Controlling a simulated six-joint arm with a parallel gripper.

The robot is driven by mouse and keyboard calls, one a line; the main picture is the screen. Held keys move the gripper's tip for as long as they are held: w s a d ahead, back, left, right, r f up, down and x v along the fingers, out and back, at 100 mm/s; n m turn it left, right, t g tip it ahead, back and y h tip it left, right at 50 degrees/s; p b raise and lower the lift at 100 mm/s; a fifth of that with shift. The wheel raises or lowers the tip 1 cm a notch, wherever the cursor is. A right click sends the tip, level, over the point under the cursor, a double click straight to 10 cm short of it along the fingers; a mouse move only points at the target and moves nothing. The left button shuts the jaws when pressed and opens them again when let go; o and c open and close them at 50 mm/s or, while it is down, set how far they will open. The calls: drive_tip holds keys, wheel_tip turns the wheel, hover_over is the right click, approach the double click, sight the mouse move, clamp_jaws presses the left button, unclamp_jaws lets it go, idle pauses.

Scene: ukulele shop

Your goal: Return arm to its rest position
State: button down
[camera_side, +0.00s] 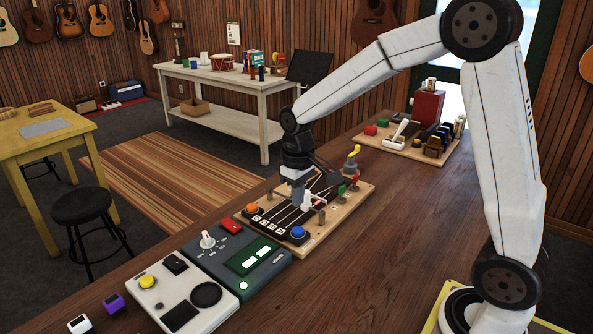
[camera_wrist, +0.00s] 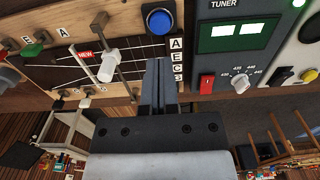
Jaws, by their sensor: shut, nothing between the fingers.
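My gripper (camera_wrist: 158,85) is shut and empty, with its two dark fingers together in the wrist view. In the side view my gripper (camera_side: 298,195) points down over the wooden string board (camera_side: 330,225). I cannot tell whether my fingers touch the board. My white arm reaches in from the right.
A grey tuner box (camera_side: 238,262) and a white panel with a yellow knob (camera_side: 185,295) stand left of the board on the brown bench (camera_side: 400,220). Another board with a red box (camera_side: 425,108) stands farther back. Bare bench lies in front, toward my base.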

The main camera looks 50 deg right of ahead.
drive_tip(key=s+a+f+t, duration=0.1)
drive_tip(key=s+f, duration=0.1)
drive_tip(key=s, duration=0.2)
drive_tip(key=s+a+f, duration=0.1)
drive_tip(key=s+f, duration=0.1)
drive_tip(key=s, duration=0.2)
drive_tip(key=s+a+f+t, duration=0.1)
drive_tip(key=s+a, duration=0.1)
drive_tip(key=s, duration=0.2)
drive_tip(key=shift+s+f+t, duration=0.2)
drive_tip(key=shift+f+t, duration=0.1)
drive_tip(key=shift+f, duration=0.1)
drive_tip(key=shift+w, duration=0.15)
drive_tip(key=w+d+r+g, duration=0.2)
drive_tip(key=w+d+r, duration=0.2)
drive_tip(key=w+r, duration=0.3)
drive_tip(key=shift+w+r+g, duration=0.3)
drive_tip(key=shift+w+r, duration=0.05)
drive_tip(key=shift+w, duration=2.2)
drive_tip(key=shift+f, duration=0.2)
drive_tip(key=shift+f, duration=3.1)
